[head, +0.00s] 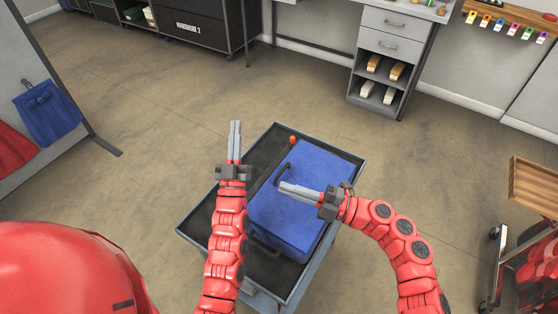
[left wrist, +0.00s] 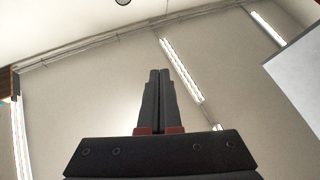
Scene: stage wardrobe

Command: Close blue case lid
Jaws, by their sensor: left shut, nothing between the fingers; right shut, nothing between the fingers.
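The blue case (head: 312,170) sits on the grey cart (head: 339,228). Its broad blue top looks flat and down over the body, with no open inside showing, though my right gripper covers part of it. Dark handles show along its left side. My right gripper (head: 281,187) is shut and empty, over the top of the case and pointing left; I cannot tell if it touches. My left gripper (head: 236,124) is shut and empty, left of the case above the cart's left part, and its shut fingers also show in the left wrist view (left wrist: 160,73).
A small orange-red object (head: 292,141) is at the cart's far edge. A grey cabinet (head: 390,45) with shoes stands behind, and a dark wardrobe crate (head: 190,25) is at the back. A wooden-topped trolley (head: 535,183) is at right. The floor around the cart is clear.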

